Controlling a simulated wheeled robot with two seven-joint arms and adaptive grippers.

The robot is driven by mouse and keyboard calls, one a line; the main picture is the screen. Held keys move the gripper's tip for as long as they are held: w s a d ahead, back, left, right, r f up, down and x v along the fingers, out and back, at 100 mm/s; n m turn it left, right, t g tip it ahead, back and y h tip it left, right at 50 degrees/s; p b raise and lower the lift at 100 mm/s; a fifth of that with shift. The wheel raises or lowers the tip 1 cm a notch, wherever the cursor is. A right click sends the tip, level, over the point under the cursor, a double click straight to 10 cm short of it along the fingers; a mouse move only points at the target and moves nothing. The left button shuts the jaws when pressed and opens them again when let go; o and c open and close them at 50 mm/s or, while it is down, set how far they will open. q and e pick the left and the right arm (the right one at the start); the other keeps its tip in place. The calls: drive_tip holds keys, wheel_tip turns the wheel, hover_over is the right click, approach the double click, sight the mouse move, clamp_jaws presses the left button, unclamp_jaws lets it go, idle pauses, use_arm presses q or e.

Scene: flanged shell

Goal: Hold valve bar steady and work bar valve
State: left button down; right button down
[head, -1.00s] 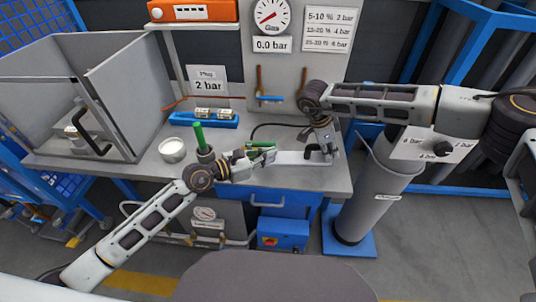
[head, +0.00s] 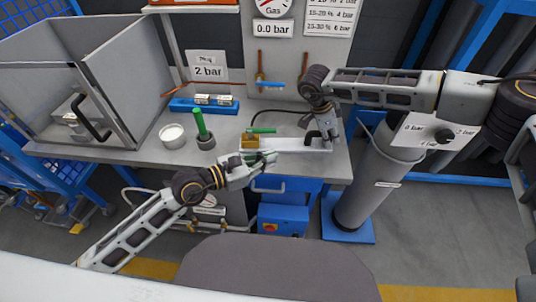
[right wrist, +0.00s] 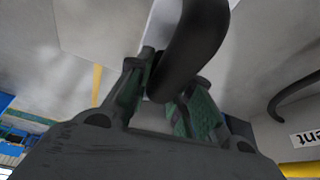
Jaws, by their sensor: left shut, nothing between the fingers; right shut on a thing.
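The valve bar (head: 292,146) is a pale flat bar near the bench's front edge. A brass valve (head: 249,142) with a green lever (head: 263,130) is at its left end. A black handle (head: 316,137) rises at its right end. My right gripper (head: 327,133) is shut on this handle. In the right wrist view, the curved black handle (right wrist: 200,40) passes between the fingers (right wrist: 165,95), with part of the pale bar (right wrist: 165,22) behind. My left gripper (head: 270,156) is shut and empty, just in front of the valve; whether it touches is unclear.
Left of the valve stand a green-handled tool (head: 200,124) in a dark holder and a white round pot (head: 172,134). A blue tray (head: 204,105) lies behind them. A grey open-fronted box (head: 110,90) fills the bench's left. A gas gauge reading 0.0 bar (head: 273,29) hangs behind.

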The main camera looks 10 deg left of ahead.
idle(0.7)
drive_tip(key=c, duration=1.2)
unclamp_jaws()
drive_tip(key=shift+a+r, duration=0.1)
drive_tip(key=shift+r, duration=0.05)
drive_tip(key=v, duration=1.1)
drive_tip(key=shift+s+a+r, duration=0.1)
drive_tip(key=shift+r, duration=0.15)
